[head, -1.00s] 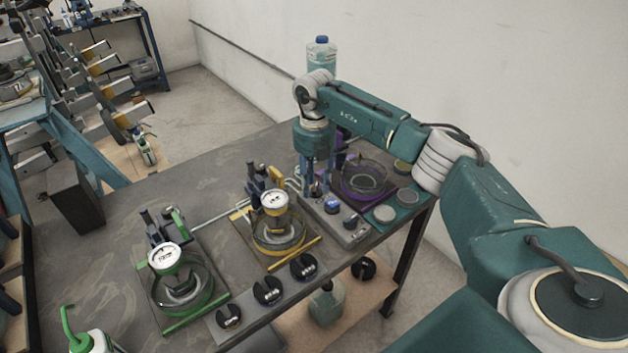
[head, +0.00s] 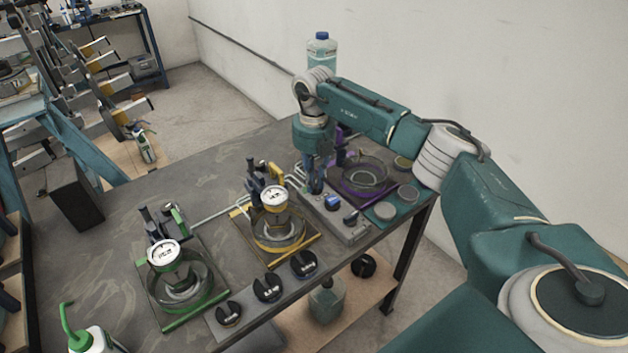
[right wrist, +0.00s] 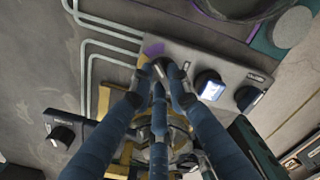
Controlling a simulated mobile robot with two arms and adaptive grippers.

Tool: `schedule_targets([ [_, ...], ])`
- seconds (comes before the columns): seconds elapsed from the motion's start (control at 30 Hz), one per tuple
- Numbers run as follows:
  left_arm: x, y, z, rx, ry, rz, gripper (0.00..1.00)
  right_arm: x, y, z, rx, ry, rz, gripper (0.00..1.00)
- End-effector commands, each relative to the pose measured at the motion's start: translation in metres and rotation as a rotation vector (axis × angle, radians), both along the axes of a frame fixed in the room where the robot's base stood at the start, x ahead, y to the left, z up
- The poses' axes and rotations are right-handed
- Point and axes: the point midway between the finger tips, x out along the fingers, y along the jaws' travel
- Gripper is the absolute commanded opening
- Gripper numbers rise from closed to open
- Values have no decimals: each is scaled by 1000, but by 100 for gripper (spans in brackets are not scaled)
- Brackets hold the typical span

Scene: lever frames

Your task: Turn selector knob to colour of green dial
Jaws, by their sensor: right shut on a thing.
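The green dial (head: 163,254) has a white face and stands on the green-trimmed unit at the left of the table in the head view. A grey control box (head: 347,231) sits at the table's right part, with a small lit display (head: 332,203) and a black knob (head: 351,217). My right gripper (head: 316,188) points down at the box's far left end. In the right wrist view its blue fingers (right wrist: 160,72) close on the selector knob by a purple mark; the fingers mostly hide that knob. My left gripper is not in view.
A yellow dial unit (head: 275,200) stands between the green unit and the box. A purple-trimmed unit (head: 362,175) is right behind the box. Several black round knobs (head: 267,288) line the front edge. A green-spouted bottle (head: 90,340) stands at lower left.

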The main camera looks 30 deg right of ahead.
Motion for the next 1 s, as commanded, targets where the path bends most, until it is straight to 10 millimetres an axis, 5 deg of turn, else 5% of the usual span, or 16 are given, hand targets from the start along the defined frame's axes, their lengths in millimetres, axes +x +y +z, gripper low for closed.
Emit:
schedule_targets([
  [1.0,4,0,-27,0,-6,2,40,-3,1,1,0,-4,936,0],
])
